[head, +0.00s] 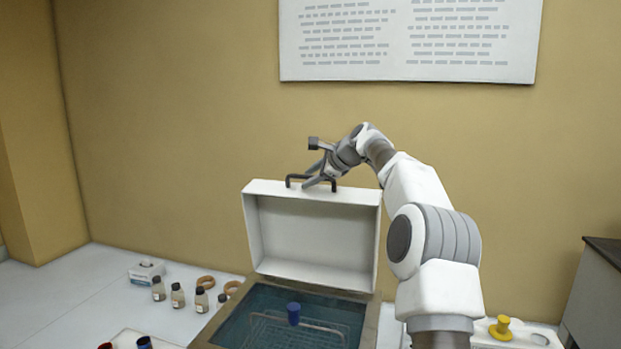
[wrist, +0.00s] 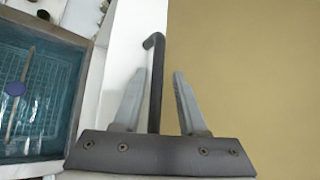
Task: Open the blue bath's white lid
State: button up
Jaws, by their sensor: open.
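The white lid (head: 313,235) of the bath stands raised, nearly upright, at the back of the bath. Its dark handle (head: 292,179) is on its top edge. The blue bath (head: 240,322) is uncovered below, with blue liquid and a wire rack inside; it also shows at the left of the wrist view (wrist: 62,95). My gripper (head: 318,178) is at the handle. In the wrist view its two fingers (wrist: 157,92) are apart, with the handle (wrist: 156,85) between them, closer to the left finger. I cannot tell whether a finger touches it.
A blue-topped item (head: 293,313) is in the bath. Several small bottles (head: 178,295) and two brown rings (head: 205,282) stand on the bench to the left, near a white box (head: 146,271). A yellow item (head: 500,327) is at the right. The wall is behind the lid.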

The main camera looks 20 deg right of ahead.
jog(key=b+v, duration=0.3)
jog(key=v, duration=1.4)
jog(key=shift+s, duration=0.2)
jog(key=shift+r, duration=0.1)
